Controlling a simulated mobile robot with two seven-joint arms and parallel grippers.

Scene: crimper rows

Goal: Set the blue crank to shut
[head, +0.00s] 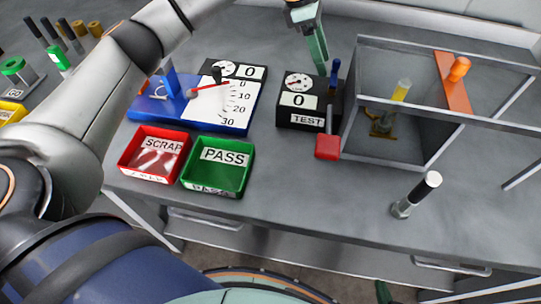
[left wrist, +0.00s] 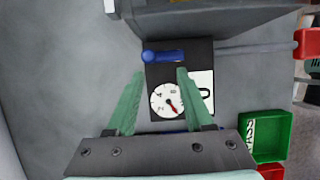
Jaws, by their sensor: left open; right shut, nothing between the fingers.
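The blue crank (head: 335,75) is a short blue lever with a rounded end on the black test box (head: 298,120), beside the box's white dial. In the left wrist view the crank (left wrist: 165,56) lies crosswise at the top of the box, its round knob to the left. My left gripper (head: 319,68) points down above and behind the box. In the left wrist view its green fingers (left wrist: 158,72) are spread apart, with the dial (left wrist: 167,100) showing between them. Nothing is held, and the crank looks just beyond the fingertips.
A clear-walled enclosure with an orange strip (head: 452,83) stands right of the box. A red block (head: 327,147) sits at its front left corner. A blue gauge fixture (head: 205,120), a red SCRAP tray (head: 129,160) and a green PASS tray (head: 245,178) are at left.

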